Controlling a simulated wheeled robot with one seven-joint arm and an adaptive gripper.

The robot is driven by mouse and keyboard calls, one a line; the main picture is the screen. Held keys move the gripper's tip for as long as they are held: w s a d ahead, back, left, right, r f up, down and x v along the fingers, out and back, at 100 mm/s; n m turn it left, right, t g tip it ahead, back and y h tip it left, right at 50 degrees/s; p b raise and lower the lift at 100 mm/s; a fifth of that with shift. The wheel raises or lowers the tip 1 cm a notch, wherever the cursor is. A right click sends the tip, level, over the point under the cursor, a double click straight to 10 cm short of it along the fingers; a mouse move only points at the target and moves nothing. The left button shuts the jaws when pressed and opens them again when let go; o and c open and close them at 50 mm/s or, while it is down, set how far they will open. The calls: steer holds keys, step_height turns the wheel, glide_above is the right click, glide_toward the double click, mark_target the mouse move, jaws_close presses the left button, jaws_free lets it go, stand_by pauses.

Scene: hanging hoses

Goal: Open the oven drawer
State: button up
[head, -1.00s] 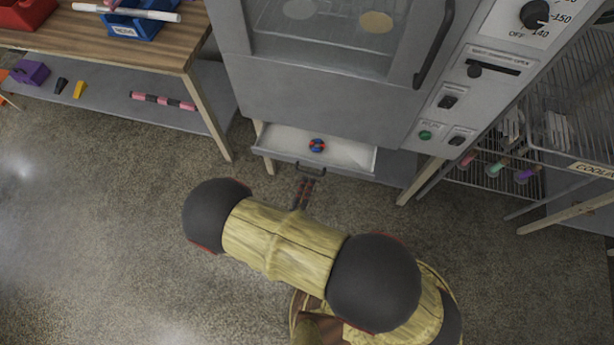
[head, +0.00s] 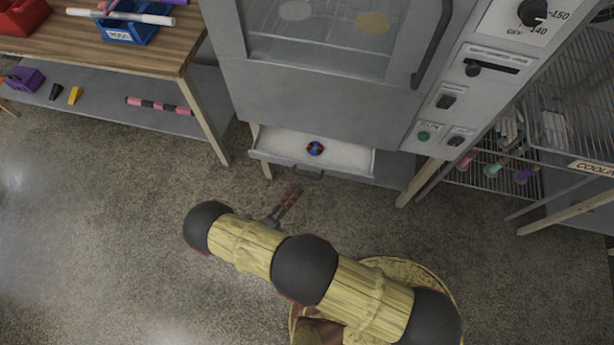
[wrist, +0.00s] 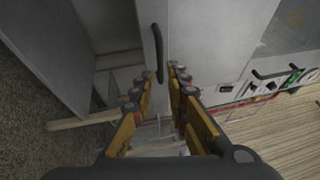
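The drawer (head: 270,158) under the oven is pulled out, and its pale inside shows. A small blue and red round object (head: 315,148) lies in it. The dark drawer handle (head: 309,174) is on the drawer's front. My gripper (head: 292,193) is in front of the drawer, below and left of the handle in the head view, apart from it. In the wrist view my gripper (wrist: 155,80) has its two fingers spread with a gap between them and nothing held. A dark handle (wrist: 158,54) shows beyond the fingertips.
The oven (head: 320,100) stands above the drawer, with its control panel at the right. A wooden table (head: 150,55) with a lower shelf is at the left. A wire rack (head: 570,110) is at the right. The floor (head: 100,210) at the left is clear.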

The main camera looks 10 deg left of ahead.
mark_target(307, 177)
steer(key=b+x, duration=0.1)
steer(key=x, duration=0.6)
steer(key=shift+w+d+r+b, duration=0.1)
steer(key=shift+w+d+b, duration=0.1)
steer(key=shift+w+b, duration=0.15)
jaws_close()
stand_by(0.5)
